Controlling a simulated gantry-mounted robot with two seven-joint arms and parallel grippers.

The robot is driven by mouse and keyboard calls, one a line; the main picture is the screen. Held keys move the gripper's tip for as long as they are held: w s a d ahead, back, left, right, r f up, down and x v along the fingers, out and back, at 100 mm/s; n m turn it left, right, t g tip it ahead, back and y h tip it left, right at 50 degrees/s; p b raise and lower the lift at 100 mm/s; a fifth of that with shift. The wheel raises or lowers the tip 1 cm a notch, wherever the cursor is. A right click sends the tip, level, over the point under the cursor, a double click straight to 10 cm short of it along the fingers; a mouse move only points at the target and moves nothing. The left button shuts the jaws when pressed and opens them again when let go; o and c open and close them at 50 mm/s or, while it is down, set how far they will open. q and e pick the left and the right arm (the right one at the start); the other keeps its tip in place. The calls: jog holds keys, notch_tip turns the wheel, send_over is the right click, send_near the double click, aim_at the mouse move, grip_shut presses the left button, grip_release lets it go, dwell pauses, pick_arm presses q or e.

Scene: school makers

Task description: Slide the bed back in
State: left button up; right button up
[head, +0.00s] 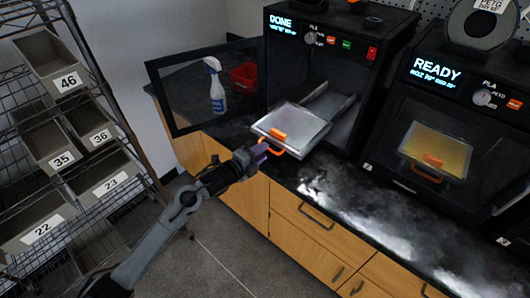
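The print bed (303,118) is a light grey plate sticking out of the open front of the left printer (320,50), whose display reads DONE. An orange piece (278,135) lies at its front edge, and an orange handle (284,152) hangs at the front. Grey rails (330,104) show inside the printer behind the bed. My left gripper (262,150) is at the left end of the handle, touching or very close to it. Its fingers are small and dark here, so I cannot tell whether they close on the handle. My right gripper is not in view.
The printer's dark-framed door (160,95) stands open to the left. Behind it are a spray bottle (216,88) and a red bin (244,76). A second printer (455,100) reading READY holds a yellow bed. Numbered bins fill the wire rack (122,125) at left.

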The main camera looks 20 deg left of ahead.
pick_arm(q)
jog(key=shift+x, duration=1.25)
grip_shut()
dwell(0.6)
